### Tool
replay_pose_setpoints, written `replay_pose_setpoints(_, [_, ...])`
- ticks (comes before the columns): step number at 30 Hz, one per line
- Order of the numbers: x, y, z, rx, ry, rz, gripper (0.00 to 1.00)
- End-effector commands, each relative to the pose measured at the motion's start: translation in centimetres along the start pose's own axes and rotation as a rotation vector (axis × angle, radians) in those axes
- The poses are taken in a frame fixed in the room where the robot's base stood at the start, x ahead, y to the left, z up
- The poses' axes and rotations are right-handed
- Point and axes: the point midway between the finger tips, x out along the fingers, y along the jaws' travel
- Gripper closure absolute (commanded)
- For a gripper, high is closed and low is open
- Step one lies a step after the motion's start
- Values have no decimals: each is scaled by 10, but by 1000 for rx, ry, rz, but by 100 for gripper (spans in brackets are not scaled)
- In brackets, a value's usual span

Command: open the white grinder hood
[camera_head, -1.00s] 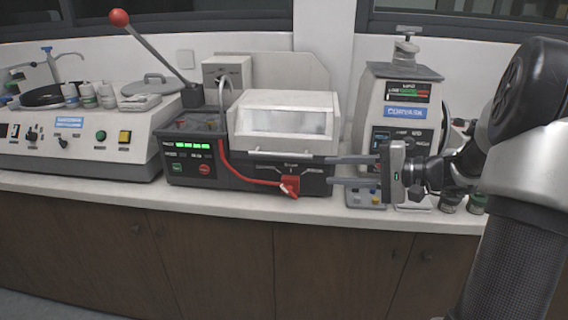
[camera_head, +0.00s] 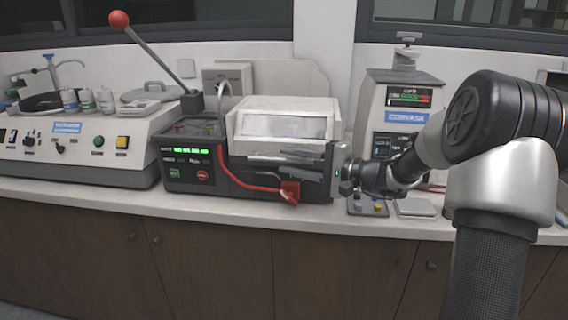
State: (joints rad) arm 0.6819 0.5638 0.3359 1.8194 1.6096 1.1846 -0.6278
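The white grinder hood (camera_head: 290,103) sits closed on the dark-fronted machine in the middle of the counter. It has a pale window (camera_head: 284,126) in its front. My gripper (camera_head: 256,165) reaches in from the right, with its two fingers pointing left across the machine's front, just below the hood's lower front edge. The fingers are apart, one above the other. I cannot tell whether either finger touches the hood or its front bar. The hood's lower right corner is partly hidden by my gripper.
A red lever (camera_head: 290,191) and red hose lie just below the fingers. A tall lever with a red ball (camera_head: 119,18) rises left of the hood. A white press (camera_head: 404,90) stands at right, partly behind my arm. A control console (camera_head: 70,150) fills the left counter.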

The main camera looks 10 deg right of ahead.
Motion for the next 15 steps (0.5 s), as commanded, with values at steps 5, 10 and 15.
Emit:
replay_pose_setpoints(5, [18, 0, 0, 0, -1, 0, 71])
replay_pose_setpoints(10, [23, 0, 0, 0, 0, 0, 71])
replay_pose_setpoints(15, [23, 0, 0, 0, 0, 0, 71])
